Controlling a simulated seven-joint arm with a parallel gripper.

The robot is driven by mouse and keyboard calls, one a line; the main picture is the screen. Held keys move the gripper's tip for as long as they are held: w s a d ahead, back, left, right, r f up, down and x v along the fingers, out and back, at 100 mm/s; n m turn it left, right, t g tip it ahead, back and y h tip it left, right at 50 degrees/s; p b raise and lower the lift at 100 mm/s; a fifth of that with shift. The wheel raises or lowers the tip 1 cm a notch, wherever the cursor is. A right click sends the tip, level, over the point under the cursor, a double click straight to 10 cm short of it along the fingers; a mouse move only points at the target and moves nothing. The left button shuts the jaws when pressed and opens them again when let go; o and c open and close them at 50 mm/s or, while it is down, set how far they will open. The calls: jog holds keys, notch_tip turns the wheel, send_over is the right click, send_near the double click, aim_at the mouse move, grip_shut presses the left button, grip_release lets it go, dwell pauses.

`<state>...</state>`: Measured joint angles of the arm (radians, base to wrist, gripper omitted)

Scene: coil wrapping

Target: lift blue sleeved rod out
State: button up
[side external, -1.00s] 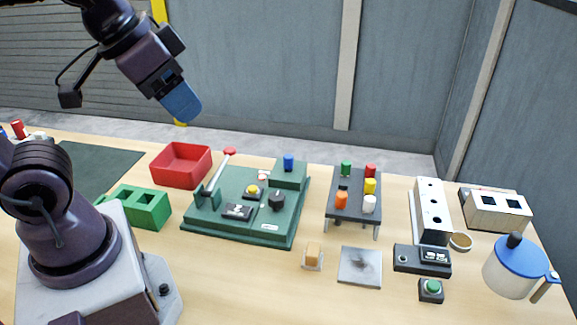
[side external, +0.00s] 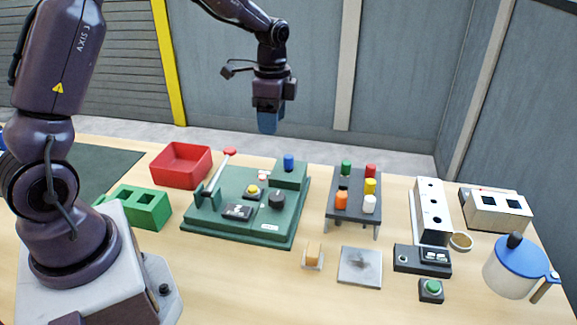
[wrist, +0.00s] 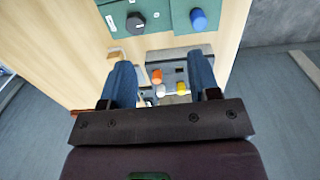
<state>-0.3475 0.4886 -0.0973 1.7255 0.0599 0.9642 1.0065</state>
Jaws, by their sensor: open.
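The blue sleeved rod (side external: 289,162) stands upright in the raised back-right block of the green machine (side external: 225,205). Only its blue top shows above the block. The rod also shows as a blue cap in the wrist view (wrist: 198,19), at the top right. My gripper (side external: 267,122) hangs pointing down, well above the table and behind the green machine in the side view, apart from the rod. In the wrist view its two blue fingers (wrist: 160,82) are spread with nothing held between them.
A dark grey rack (side external: 353,213) with several coloured pegs stands right of the machine. A red bin (side external: 182,165) and green block (side external: 141,206) lie left. A white block with holes (side external: 432,210), a grey plate (side external: 360,267) and a blue-lidded pot (side external: 515,268) stand right.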

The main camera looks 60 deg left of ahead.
aim_at(289, 156)
jog(key=w+a+f+m, duration=0.25)
jog(key=w+m, duration=0.25)
jog(key=m, duration=0.5)
jog(key=f, duration=1.2)
jog(key=shift+w, duration=0.3)
grip_shut()
jog(key=shift+r, duration=5.1)
